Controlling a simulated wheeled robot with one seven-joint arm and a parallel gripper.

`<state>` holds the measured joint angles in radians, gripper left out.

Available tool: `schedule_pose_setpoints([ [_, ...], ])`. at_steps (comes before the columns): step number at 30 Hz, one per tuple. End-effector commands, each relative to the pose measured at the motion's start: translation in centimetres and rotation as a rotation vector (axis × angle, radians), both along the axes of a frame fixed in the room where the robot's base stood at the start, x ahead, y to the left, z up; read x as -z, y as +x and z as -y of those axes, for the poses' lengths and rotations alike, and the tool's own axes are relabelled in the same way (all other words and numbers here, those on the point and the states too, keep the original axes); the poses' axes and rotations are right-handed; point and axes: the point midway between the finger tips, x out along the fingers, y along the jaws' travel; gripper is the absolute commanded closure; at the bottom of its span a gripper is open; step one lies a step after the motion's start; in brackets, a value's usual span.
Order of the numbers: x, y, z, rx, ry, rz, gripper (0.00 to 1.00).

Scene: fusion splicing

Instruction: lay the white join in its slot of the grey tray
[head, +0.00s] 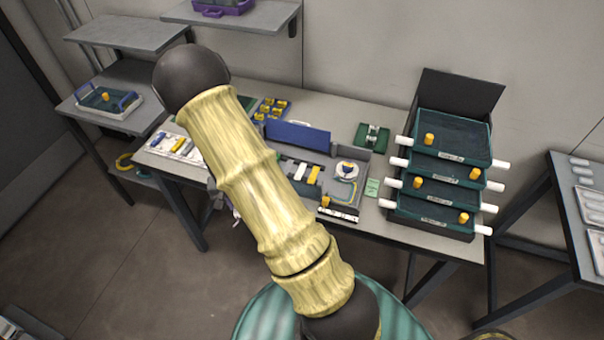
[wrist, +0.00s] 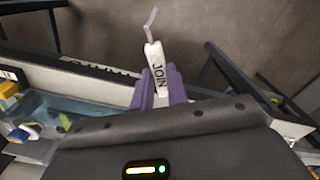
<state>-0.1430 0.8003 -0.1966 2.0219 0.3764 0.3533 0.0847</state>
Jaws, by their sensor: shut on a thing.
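The white join (wrist: 156,62), marked JOIN, stands out from between the purple fingers of my gripper (wrist: 158,88) in the wrist view. The fingers are shut on its lower part, and a thin pale lilac strand bends from its far end. In the head view my arm hides most of my gripper, and I cannot make out the join there. The grey tray (head: 345,205) lies on the long table, right of my arm. White and yellow pieces sit in its slots, and its left part is hidden. I cannot tell which slot is the join's.
A blue upright panel (head: 298,135) stands behind the tray. A white rack (head: 176,147) with coloured pieces lies at the table's left. Stacked dark green trays (head: 440,180) with white side handles stand at the right. A small green holder (head: 372,136) lies behind the tray.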

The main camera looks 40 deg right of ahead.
Motion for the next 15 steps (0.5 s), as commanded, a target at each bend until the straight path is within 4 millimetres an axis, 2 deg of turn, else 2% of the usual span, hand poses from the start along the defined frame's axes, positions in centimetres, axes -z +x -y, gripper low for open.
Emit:
schedule_pose_setpoints([
  [9,5.6,-0.5,-0.3,-0.326,0.009,-0.007,1.00],
  [15,7.1,-0.7,-0.5,-0.435,0.014,-0.002,1.00],
])
